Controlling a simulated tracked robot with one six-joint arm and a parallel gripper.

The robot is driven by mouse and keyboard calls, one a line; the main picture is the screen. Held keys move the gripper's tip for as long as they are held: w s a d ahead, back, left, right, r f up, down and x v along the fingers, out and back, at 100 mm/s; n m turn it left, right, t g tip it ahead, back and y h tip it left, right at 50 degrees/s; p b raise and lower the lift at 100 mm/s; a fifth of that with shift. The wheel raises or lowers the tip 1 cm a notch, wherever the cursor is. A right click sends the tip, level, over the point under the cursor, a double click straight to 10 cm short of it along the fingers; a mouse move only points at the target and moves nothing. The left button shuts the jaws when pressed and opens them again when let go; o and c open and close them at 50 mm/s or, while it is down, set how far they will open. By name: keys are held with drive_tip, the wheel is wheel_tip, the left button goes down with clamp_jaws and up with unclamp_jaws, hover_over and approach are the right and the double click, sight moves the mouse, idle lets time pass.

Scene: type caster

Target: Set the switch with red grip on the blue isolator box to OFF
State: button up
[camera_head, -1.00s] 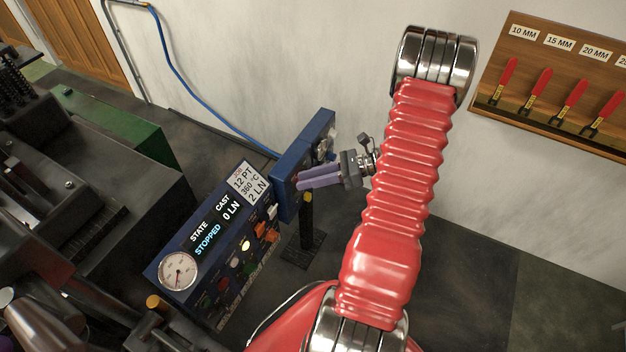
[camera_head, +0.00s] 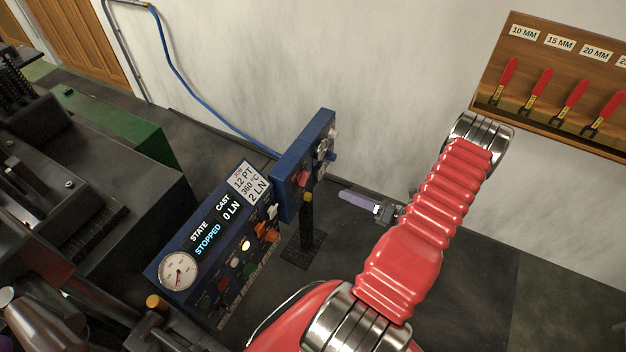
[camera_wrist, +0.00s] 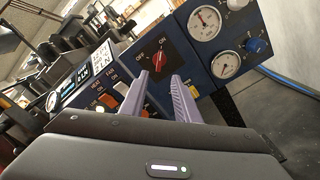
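The blue isolator box (camera_head: 318,140) stands on a dark post, and it fills the upper middle of the wrist view (camera_wrist: 181,66). Its switch with red grip (camera_wrist: 157,61) shows there between and beyond my fingertips, with OFF lettered to its left and ON above. The grip looks nearer upright, towards ON, but it is small and I cannot tell its exact setting. In the head view the red grip (camera_head: 304,177) is a small patch on the box's face. My gripper (camera_head: 343,196) is open and empty, to the right of the box and apart from it; its two purple fingers (camera_wrist: 160,80) are spread.
A blue control panel (camera_head: 215,240) with gauge, display and orange switches stands at the box's lower left. Gauges (camera_wrist: 206,24) and a blue knob (camera_wrist: 257,46) sit right of the switch. A rack of red-handled tools (camera_head: 555,85) hangs on the wall. Floor right of the post is clear.

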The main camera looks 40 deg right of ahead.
sight(304, 178)
drive_tip(key=shift+w, duration=0.1)
idle(0.3)
drive_tip(key=x, duration=1.3)
drive_tip(key=shift+w, duration=0.3)
clamp_jaws()
